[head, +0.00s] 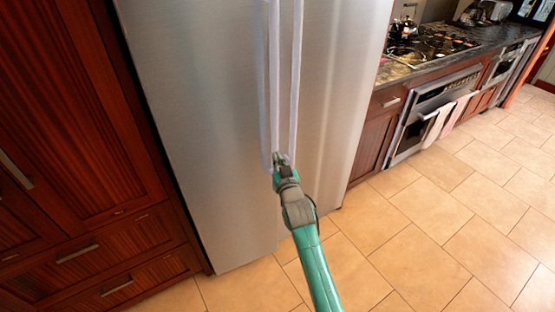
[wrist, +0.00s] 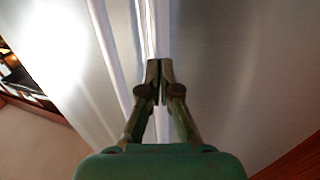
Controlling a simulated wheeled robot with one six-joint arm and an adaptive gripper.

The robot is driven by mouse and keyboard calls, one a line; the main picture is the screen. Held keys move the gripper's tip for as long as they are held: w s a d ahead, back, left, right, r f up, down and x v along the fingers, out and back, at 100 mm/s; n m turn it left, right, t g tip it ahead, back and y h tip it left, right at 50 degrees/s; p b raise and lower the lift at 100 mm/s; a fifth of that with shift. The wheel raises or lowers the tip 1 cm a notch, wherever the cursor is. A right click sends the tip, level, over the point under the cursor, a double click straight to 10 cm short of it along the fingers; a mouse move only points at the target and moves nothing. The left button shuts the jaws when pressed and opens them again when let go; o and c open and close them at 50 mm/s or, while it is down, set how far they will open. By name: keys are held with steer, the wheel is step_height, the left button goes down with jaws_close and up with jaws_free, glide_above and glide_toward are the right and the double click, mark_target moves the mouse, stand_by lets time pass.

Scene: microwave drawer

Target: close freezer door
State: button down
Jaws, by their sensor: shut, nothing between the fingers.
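A tall stainless steel fridge-freezer with two side-by-side doors fills the middle of the head view. The left door (head: 200,130) and right door (head: 340,100) each have a long vertical handle near the centre seam: the left handle (head: 274,80) and right handle (head: 296,80). The left door's lower edge sits slightly lower in the picture than the right's; I cannot tell whether it stands ajar. My gripper (head: 279,158) is at the lower ends of the handles. In the wrist view my gripper (wrist: 160,68) has its fingertips together, empty, close to the bright handle strips; contact is unclear.
Dark wooden cabinets (head: 80,110) and drawers stand directly left of the fridge. To the right are a counter with a gas hob (head: 430,45) and an oven (head: 435,110) with hanging towels (head: 437,122). The tiled floor (head: 430,220) in front is clear.

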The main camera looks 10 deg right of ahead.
mark_target(274, 149)
steer(key=shift+w, duration=0.1)
steer(key=shift+w+r, duration=0.2)
steer(key=shift+w, duration=1.95)
steer(key=shift+w, duration=0.15)
